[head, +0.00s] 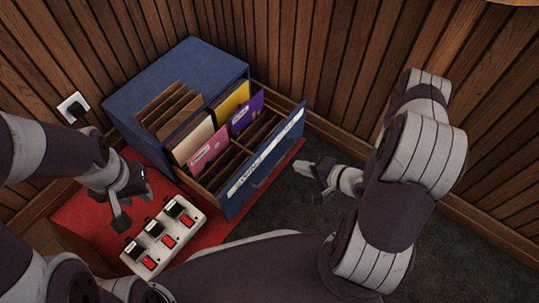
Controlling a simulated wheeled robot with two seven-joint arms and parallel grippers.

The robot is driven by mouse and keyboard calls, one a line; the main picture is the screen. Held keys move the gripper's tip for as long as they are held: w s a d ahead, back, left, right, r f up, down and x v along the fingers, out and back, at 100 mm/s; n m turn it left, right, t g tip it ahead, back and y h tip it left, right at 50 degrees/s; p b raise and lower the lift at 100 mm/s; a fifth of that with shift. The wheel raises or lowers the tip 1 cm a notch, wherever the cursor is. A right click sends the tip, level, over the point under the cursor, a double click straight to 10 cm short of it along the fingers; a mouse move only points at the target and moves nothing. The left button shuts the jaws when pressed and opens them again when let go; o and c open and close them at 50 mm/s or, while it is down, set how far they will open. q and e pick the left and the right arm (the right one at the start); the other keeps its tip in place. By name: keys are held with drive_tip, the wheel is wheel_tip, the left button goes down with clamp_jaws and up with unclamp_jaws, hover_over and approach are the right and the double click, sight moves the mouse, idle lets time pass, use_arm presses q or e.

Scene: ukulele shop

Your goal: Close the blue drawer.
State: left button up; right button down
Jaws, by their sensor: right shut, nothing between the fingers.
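The blue drawer (277,158) is pulled out of a blue cabinet (180,72) and stands open, with its front panel facing right. A pale label strip and a handle show on the panel. Inside are wooden dividers and several coloured folders. My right gripper (309,176) is shut and empty, low over the dark floor to the right of the drawer front, with a gap between them. My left gripper (136,203) is open and empty, left of the drawer, above the red mat beside a white power strip.
The white power strip (157,248) with red switches and black plugs lies on the red mat (85,212). A wall socket (73,107) holds a black plug. Wood-panelled walls (310,60) stand behind the cabinet. Dark carpet (280,213) is free right of the drawer.

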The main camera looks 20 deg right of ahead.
sight(263, 153)
drive_tip(key=b+x, duration=0.2)
drive_tip(key=x, duration=0.1)
drive_tip(key=b+x, duration=0.2)
drive_tip(key=x, duration=0.2)
drive_tip(key=r+b+x, duration=0.1)
drive_tip(key=b+x, duration=0.2)
drive_tip(key=x, duration=0.1)
drive_tip(key=shift+w+a, duration=0.2)
drive_tip(key=shift+w, duration=0.05)
drive_tip(key=shift+w+a, duration=0.15)
drive_tip(key=shift+w, duration=0.05)
drive_tip(key=shift+w+a+r, duration=0.1)
drive_tip(key=shift+r, duration=0.05)
